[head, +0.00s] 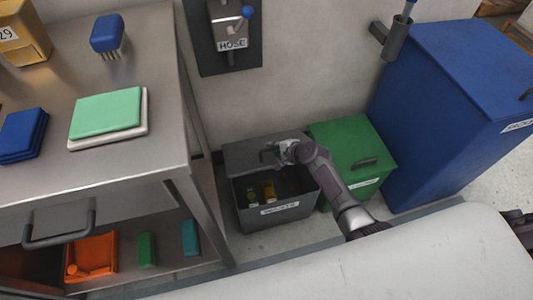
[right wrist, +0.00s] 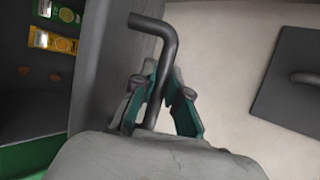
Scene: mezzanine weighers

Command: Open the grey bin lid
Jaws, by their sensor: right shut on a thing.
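The grey bin (head: 277,224) stands on the floor by the wall with a white label on its front. Its grey lid (head: 245,153) is raised and leans back towards the wall, so items inside the bin show. My right gripper (head: 277,152) is at the lid, shut on the dark bent lid handle (right wrist: 156,38). In the right wrist view the gripper's two fingers (right wrist: 160,98) are on either side of the handle bar, and the lid's grey face (right wrist: 103,65) is on the left. My left gripper is not in view.
A closed green bin (head: 345,147) stands right beside the grey bin, with a tall blue bin (head: 430,110) further right. A steel table (head: 150,60) is on the left. A hose panel (head: 226,60) hangs on the wall above.

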